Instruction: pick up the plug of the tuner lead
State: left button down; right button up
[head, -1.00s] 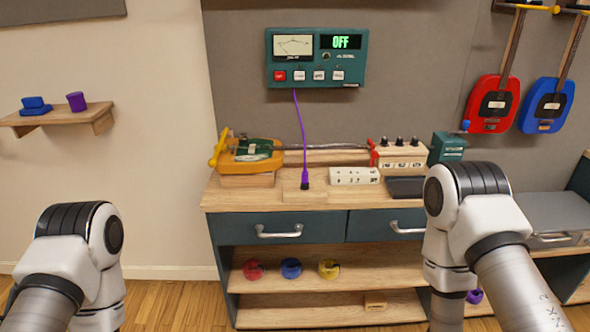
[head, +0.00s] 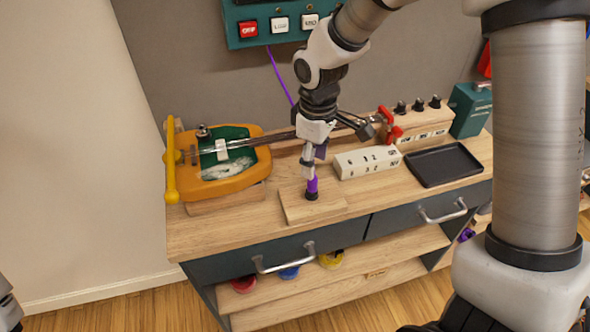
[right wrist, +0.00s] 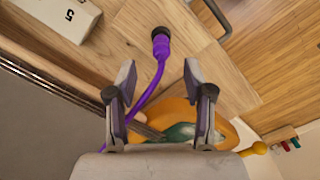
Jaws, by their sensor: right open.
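The purple plug (head: 312,187) of the tuner lead stands upright with its black end on a small wooden block (head: 328,208) on the bench. Its purple lead (head: 279,75) runs up to the wall tuner (head: 240,30). My right gripper (head: 313,166) is just above the plug and partly hides it and the lead. In the right wrist view, the plug (right wrist: 161,43) shows beyond the open fingertips (right wrist: 158,82), and the lead passes between the fingers. No grip on the plug shows.
An orange guitar-like body (head: 255,165) in a holder lies left of the plug, its neck running behind my gripper. A white numbered block (head: 366,163) and a black tray (head: 443,165) lie to the right. The bench front before the wooden block is clear.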

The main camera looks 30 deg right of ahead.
aim_at(312, 186)
jog(key=shift+s+f, duration=0.25)
jog(key=shift+f, duration=0.3)
jog(key=shift+s+f, duration=0.2)
jog(key=shift+f, duration=0.35)
jog(key=f, duration=0.1)
jog(key=w+f, duration=0.1)
jog(key=f, duration=0.1)
jog(key=shift+a+f, duration=0.15)
jog(key=shift+f, duration=0.45)
jog(key=shift+s+r, duration=0.1)
jog(key=c, duration=0.4)
grip_shut()
pick_arm(q)
jog(key=shift+s, duration=0.2)
jog(key=shift+r, duration=0.1)
